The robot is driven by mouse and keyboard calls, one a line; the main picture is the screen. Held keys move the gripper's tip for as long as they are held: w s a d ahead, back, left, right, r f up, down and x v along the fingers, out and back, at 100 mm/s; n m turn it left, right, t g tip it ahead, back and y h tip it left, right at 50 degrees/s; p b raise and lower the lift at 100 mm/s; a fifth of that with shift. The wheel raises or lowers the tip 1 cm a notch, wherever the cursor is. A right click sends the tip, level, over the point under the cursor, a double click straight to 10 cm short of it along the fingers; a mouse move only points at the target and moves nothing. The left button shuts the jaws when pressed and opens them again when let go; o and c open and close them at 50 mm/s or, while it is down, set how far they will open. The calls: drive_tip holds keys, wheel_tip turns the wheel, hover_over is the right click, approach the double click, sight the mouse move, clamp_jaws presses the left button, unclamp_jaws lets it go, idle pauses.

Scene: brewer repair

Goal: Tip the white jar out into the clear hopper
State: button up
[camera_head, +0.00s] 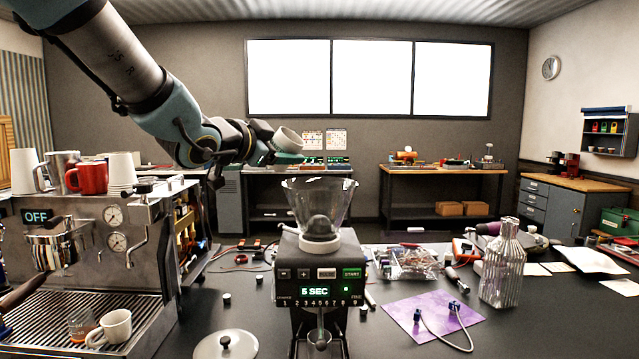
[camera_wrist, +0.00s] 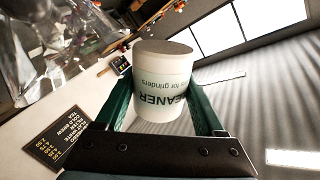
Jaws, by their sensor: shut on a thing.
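The white jar (camera_head: 288,140) is held by my gripper (camera_head: 268,147), tilted, above and slightly left of the clear hopper (camera_head: 318,197). In the wrist view the jar (camera_wrist: 162,85) sits between the two green fingers (camera_wrist: 165,112), its green "cleaner for grinders" label upside down. The gripper is shut on it. Whether the jar is open or anything is leaving it cannot be seen. The hopper is a flared, open-topped cone on the black grinder (camera_head: 320,270), whose display reads 5 SEC. A grey rounded shape shows inside the hopper; no loose powder is discernible.
A round lid with a knob (camera_head: 225,344) lies on the dark counter, front left of the grinder. An espresso machine (camera_head: 110,240) with cups on top stands left. A glass bottle (camera_head: 503,265) and a purple mat (camera_head: 432,318) are right. The air above the hopper looks clear.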

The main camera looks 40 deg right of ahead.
sight(298, 149)
drive_tip(key=shift+s+d+r+m, duration=0.15)
drive_tip(key=shift+r+m, duration=0.1)
drive_tip(key=shift+m, duration=0.35)
drive_tip(key=shift+f, duration=0.1)
drive_tip(key=shift+f+m+t+y, duration=0.45)
drive_tip(key=shift+f+m, duration=0.35)
drive_tip(key=shift+m, duration=0.6)
idle(0.4)
drive_tip(key=shift+s+r+m+t+y, duration=0.25)
drive_tip(key=shift+r+m, duration=0.1)
drive_tip(key=shift+m, duration=0.35)
idle(0.4)
drive_tip(key=shift+s+d+f+b, duration=0.1)
drive_tip(key=shift+d+f+b, duration=0.15)
drive_tip(key=shift+b, duration=0.55)
drive_tip(key=b, duration=0.2)
drive_tip(key=s+m+b, duration=0.1)
drive_tip(key=b, duration=0.2)
drive_tip(key=shift+s+d+f+b, duration=0.1)
drive_tip(key=shift+d+f+b, duration=0.2)
drive_tip(key=shift+f, duration=0.1)
drive_tip(key=shift+s+d+r+m+t+y+b, duration=0.15)
drive_tip(key=shift+m+b, duration=0.5)
drive_tip(key=shift+b, duration=1.2)
drive_tip(key=shift+s+a+r+m+t+y+b, duration=0.2)
drive_tip(key=shift+m+b, duration=0.45)
drive_tip(key=shift+b, duration=1.2)
